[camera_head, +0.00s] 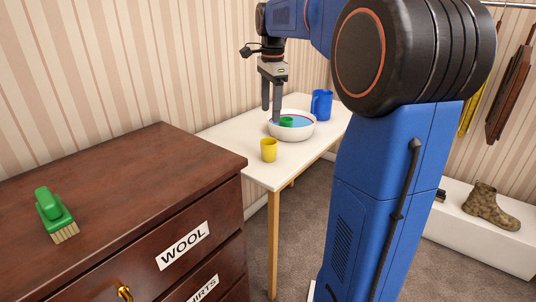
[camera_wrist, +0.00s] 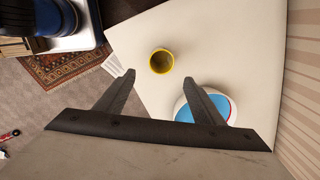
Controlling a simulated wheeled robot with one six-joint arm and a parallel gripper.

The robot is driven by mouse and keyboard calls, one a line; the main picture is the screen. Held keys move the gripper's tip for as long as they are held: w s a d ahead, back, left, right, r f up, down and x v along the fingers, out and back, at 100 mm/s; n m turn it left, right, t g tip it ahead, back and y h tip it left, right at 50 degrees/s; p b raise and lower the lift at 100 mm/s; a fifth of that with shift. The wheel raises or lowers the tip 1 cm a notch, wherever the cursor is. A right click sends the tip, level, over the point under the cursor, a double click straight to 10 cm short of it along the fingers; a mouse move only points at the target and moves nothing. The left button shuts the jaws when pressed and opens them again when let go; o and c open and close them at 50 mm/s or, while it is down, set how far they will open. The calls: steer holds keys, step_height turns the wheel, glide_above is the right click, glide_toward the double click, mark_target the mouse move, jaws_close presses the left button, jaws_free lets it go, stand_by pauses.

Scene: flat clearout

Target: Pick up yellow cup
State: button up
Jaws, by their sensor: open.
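The yellow cup (camera_head: 268,150) stands upright on the white table (camera_head: 232,138), near its front edge. In the wrist view the yellow cup (camera_wrist: 161,61) shows from above, its mouth open, beyond the fingertips and between their lines. My gripper (camera_head: 271,115) points down above the table, behind the cup and close to the bowl in the head view. In the wrist view my gripper (camera_wrist: 165,85) has its two fingers well apart with nothing between them. It does not touch the cup.
A white bowl (camera_head: 291,132) with a blue inside holds a green item (camera_head: 286,122), right beside my gripper. A blue mug (camera_head: 321,105) stands behind it. A brown dresser (camera_head: 120,180) with a green brush (camera_head: 54,212) is at left. The table's left part is clear.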

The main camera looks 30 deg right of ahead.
mark_target(268, 146)
steer(key=f, duration=0.9)
steer(key=shift+w+f, duration=0.3)
steer(key=shift+f, duration=0.05)
steer(key=shift+w+a+f, duration=0.1)
steer(key=shift+w+f, duration=0.05)
steer(key=shift+f, duration=1.15)
steer(key=shift+w+a+f, duration=0.1)
steer(key=shift+w+f, duration=0.05)
steer(key=shift+f, duration=1.15)
steer(key=c, duration=1.1)
